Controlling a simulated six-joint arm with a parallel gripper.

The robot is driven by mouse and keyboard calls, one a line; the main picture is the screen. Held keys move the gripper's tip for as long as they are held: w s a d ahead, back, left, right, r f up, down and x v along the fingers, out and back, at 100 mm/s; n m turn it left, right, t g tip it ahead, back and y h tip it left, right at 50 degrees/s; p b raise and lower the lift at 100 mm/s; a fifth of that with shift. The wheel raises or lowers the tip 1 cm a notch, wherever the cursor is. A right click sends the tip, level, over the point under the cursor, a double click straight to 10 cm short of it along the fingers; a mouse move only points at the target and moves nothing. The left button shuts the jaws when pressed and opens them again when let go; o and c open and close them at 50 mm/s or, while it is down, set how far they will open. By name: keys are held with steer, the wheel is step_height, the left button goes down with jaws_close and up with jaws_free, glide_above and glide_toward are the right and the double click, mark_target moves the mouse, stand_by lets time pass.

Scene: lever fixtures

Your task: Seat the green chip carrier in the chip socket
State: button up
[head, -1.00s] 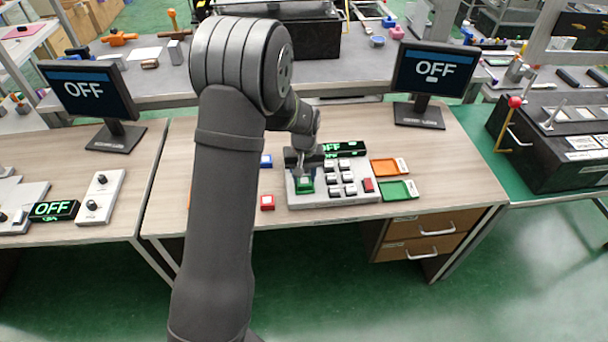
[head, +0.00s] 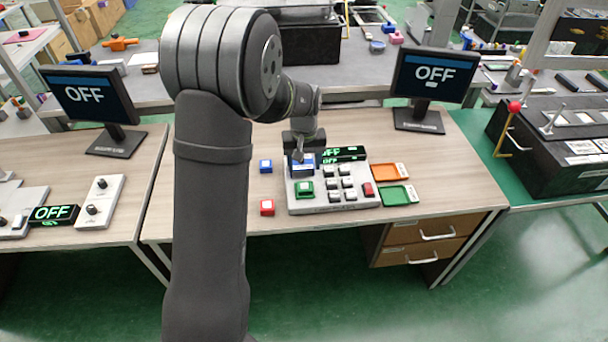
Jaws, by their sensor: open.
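The green chip carrier (head: 304,187), a small green square with a pale centre, sits at the front left of the grey fixture (head: 335,208). It appears to be in the chip socket there, but I cannot tell whether it is fully down. My gripper (head: 302,159) is open, behind and above the carrier and apart from it. A blue part (head: 302,170) shows just under the gripper at the back left of the fixture. Contact between them cannot be made out, and the gripper partly hides it.
A display (head: 342,153) reading OFF stands behind.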

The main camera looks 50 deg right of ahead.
step_height(320, 180, up, 5)
glide_above(304, 184)
steer(key=shift+f, duration=0.2)
steer(key=shift+f, duration=0.1)
step_height(304, 184, down, 12)
steer(key=shift+r, duration=1.95)
steer(key=shift+f, duration=0.1)
